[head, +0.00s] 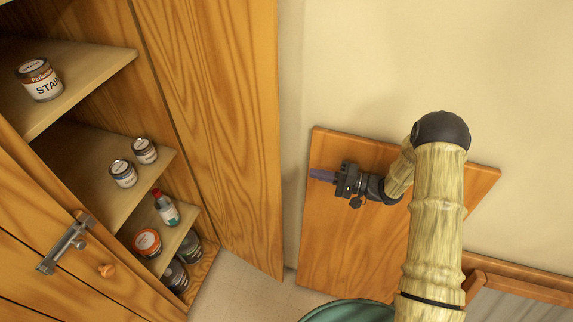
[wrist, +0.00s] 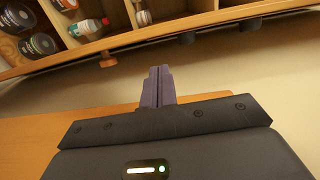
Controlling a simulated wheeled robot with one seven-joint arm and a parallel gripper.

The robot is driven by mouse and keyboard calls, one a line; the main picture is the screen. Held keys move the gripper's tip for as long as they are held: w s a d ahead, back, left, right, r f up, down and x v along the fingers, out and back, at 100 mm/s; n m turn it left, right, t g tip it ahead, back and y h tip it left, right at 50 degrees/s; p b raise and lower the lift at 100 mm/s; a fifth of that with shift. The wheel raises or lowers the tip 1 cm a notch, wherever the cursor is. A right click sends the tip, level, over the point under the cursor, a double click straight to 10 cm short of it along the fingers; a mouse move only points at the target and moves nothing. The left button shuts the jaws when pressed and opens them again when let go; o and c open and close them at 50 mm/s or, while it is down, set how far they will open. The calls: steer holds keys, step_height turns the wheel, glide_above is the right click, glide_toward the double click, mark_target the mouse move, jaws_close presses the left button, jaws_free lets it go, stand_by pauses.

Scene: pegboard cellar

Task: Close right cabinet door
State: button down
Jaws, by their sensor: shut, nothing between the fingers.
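The wooden cabinet fills the left of the head view, its shelves showing. Its right door (head: 215,120) stands open as a tall wood-grained panel beside the shelves. Another door front (head: 50,225) with a metal latch (head: 65,245) and a round knob (head: 106,270) is at the lower left. My gripper (head: 314,174) is to the right of the open door, pointing left towards it, with a visible gap. In the wrist view its purple fingers (wrist: 158,78) are together and empty, with the cabinet's shelves (wrist: 125,35) beyond them.
A wooden panel or surface (head: 320,255) lies behind and below my gripper. A paint can (head: 40,80), several other cans and a red-capped bottle (head: 165,208) stand on the shelves. A green rounded object (head: 348,311) is at the bottom edge. The wall (head: 400,60) is plain.

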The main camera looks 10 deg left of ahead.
steer(key=a+p, duration=0.4)
steer(key=a, duration=0.5)
steer(key=shift+w+a, duration=0.4)
steer(key=shift+a, duration=0.15)
